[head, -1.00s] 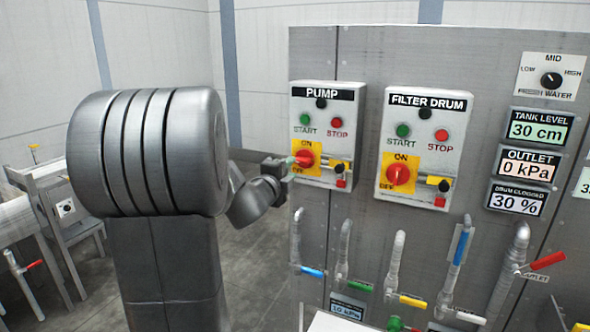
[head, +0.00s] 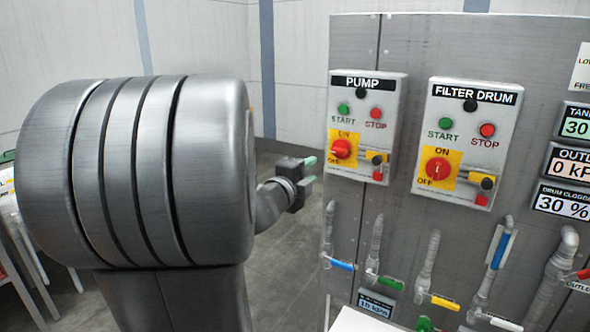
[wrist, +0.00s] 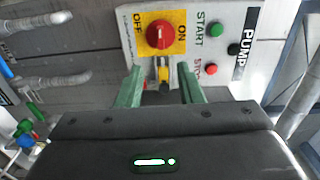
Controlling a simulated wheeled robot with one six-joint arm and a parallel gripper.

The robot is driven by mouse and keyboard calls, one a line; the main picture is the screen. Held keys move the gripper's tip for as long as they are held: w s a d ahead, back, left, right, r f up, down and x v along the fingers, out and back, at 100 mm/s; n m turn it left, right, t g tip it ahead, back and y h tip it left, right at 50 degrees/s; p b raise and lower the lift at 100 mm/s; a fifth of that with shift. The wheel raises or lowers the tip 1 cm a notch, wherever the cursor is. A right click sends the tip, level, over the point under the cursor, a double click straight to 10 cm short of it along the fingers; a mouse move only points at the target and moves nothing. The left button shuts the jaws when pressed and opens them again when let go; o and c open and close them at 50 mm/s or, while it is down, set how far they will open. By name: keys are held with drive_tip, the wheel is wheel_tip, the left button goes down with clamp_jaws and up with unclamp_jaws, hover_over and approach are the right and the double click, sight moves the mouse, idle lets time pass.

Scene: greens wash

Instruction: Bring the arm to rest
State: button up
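My gripper (head: 311,170) is to the left of the pump box (head: 360,127), apart from it, with its green-tipped fingers pointing toward the panel. In the wrist view my gripper (wrist: 163,85) has its two green fingers spread apart with nothing between them. Beyond them shows the pump box with its red rotary switch (wrist: 160,34) on a yellow plate and a yellow hasp (wrist: 163,72) below it. My arm's large grey joint covers the left of the head view.
The filter drum box (head: 470,140) stands to the right on the grey panel. Valves with coloured handles, such as the blue one (head: 342,265), stick out below the boxes. Open floor (head: 285,255) lies between my arm and the panel.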

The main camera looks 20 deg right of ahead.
sight(335, 153)
drive_tip(key=p+x, duration=0.2)
drive_tip(key=x, duration=1.2)
drive_tip(key=shift+s, duration=0.1)
drive_tip(key=shift+a, duration=0.1)
